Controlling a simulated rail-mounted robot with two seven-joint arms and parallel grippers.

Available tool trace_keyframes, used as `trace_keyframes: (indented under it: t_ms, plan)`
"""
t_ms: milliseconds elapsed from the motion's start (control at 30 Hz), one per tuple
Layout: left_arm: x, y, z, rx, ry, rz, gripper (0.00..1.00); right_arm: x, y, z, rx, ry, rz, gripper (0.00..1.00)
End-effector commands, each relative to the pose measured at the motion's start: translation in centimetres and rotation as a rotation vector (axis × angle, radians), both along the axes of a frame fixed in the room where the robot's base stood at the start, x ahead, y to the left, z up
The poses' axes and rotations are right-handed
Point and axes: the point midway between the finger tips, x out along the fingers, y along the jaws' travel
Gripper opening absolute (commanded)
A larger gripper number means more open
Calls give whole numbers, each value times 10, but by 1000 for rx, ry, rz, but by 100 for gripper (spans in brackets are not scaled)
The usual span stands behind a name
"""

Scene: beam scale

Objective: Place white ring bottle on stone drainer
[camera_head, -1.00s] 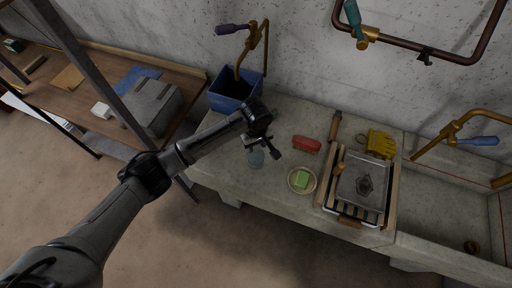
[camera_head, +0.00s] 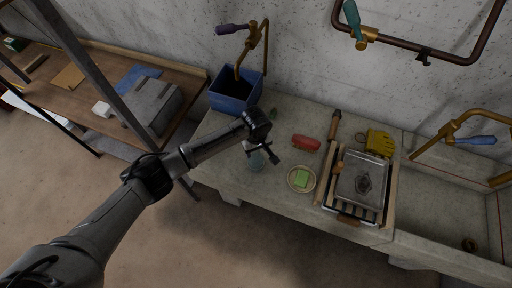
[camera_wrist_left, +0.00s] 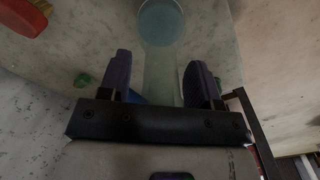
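A pale teal, see-through bottle (camera_head: 257,161) stands on the stone counter near its front left edge; I take it for the white ring bottle, though no white ring can be made out. My left gripper (camera_head: 263,155) is right at it, partly covering it. In the left wrist view the bottle (camera_wrist_left: 160,24) runs between the two spread fingers, with a gap on each side. The left gripper (camera_wrist_left: 161,80) is open. The stone drainer cannot be told clearly apart; the stone counter (camera_head: 222,172) extends toward the sink on the right. My right gripper is not in view.
A dish with a green block (camera_head: 302,179), a red object (camera_head: 306,142) and a slatted rack with a grey tray (camera_head: 360,183) lie to the right. A blue bin (camera_head: 234,92) and a small green item (camera_head: 273,113) are behind.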

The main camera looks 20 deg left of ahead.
Motion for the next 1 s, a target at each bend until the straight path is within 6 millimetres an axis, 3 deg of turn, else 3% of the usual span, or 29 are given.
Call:
trace_keyframes:
  t_ms: [267, 433, 1000]
  plan:
    - [0, 0, 0, 0, 0, 0, 63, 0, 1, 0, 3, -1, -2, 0]
    - [1, 0, 11, -1, -1, 0, 63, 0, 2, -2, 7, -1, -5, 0]
    - [1, 0, 106, -1, -1, 1, 63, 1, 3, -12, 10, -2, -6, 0]
